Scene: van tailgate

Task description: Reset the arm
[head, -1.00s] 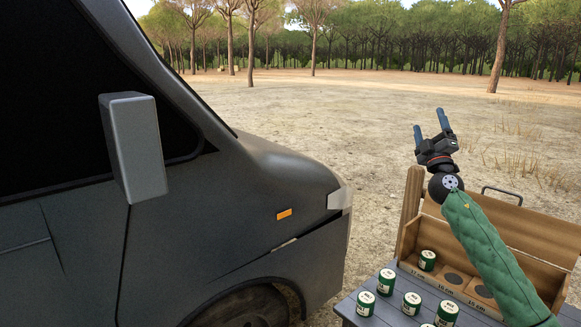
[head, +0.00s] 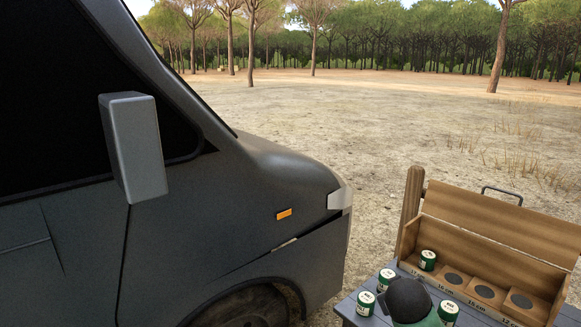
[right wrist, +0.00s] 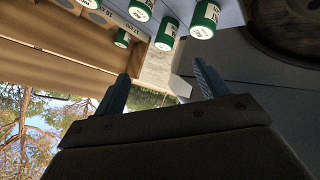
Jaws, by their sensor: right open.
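My right arm shows in the head view only as a dark rounded joint with a bit of green sleeve, low over the table; its gripper is hidden there. In the right wrist view my right gripper (right wrist: 158,88) has its two fingers spread apart with nothing between them. Beyond the fingertips are several green cans and the wooden box. My left gripper is not in any view.
A wooden box (head: 520,236) with round recesses stands on the grey table (head: 346,308). One green can (head: 427,260) sits in its left compartment; others, including a can (head: 365,303), stand in front. A grey van (head: 240,200) fills the left.

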